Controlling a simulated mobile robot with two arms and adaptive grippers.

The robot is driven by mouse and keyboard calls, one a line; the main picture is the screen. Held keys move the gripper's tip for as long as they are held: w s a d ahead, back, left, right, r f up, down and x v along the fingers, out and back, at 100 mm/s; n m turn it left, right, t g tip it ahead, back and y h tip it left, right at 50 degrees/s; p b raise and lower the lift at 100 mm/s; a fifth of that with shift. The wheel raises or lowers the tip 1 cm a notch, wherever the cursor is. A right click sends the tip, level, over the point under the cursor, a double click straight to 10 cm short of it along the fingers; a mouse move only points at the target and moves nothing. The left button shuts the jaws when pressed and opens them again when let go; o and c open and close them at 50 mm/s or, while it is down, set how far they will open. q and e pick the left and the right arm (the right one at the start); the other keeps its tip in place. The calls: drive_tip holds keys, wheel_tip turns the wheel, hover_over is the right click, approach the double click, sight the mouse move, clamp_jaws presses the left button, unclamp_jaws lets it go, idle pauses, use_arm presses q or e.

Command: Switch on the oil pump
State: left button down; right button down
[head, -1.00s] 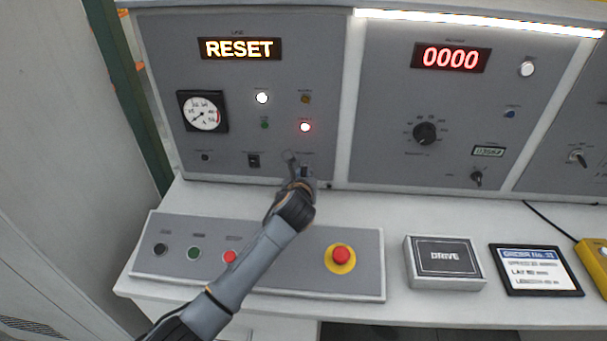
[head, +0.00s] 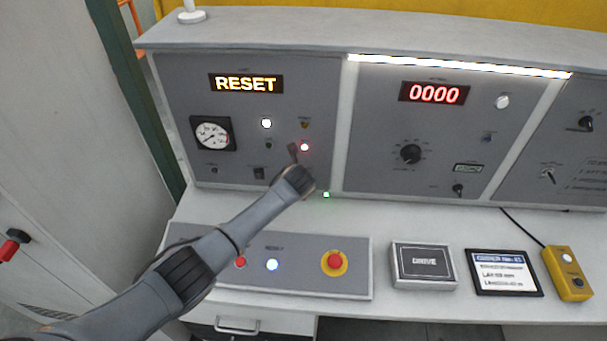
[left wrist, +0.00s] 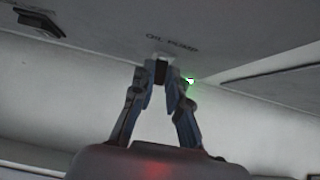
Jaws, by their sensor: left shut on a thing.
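In the left wrist view, my left gripper (left wrist: 160,76) is shut on a small dark switch (left wrist: 160,68) just below the OIL PUMP label (left wrist: 172,44). Its fingers close on the switch from both sides and hide most of it, so its setting cannot be told. In the head view, my left gripper (head: 294,158) is at the lower right of the left panel (head: 180,90), and the arm hides the switch there. A small green light (head: 326,195) glows just right of the gripper; it also shows in the left wrist view (left wrist: 190,80). My right gripper is not in view.
Below is a button box with a red emergency stop (head: 334,262) and a lit RESET button (head: 272,265). A DRIVE box (head: 423,266) stands right.

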use_arm(q)
drive_tip(key=shift+w+r+g, duration=0.15)
drive_tip(key=shift+r+g, duration=0.1)
drive_tip(key=shift+g, duration=0.75)
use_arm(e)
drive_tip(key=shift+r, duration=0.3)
use_arm(q)
drive_tip(key=shift+w, duration=0.1)
drive_tip(key=c, duration=1.3)
unclamp_jaws()
drive_tip(key=shift+r, duration=0.1)
drive_tip(key=shift+r, duration=0.1)
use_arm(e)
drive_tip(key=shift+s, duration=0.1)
use_arm(q)
drive_tip(key=v, duration=1.1)
drive_tip(key=shift+s+r, duration=0.2)
drive_tip(key=shift+r, duration=0.15)
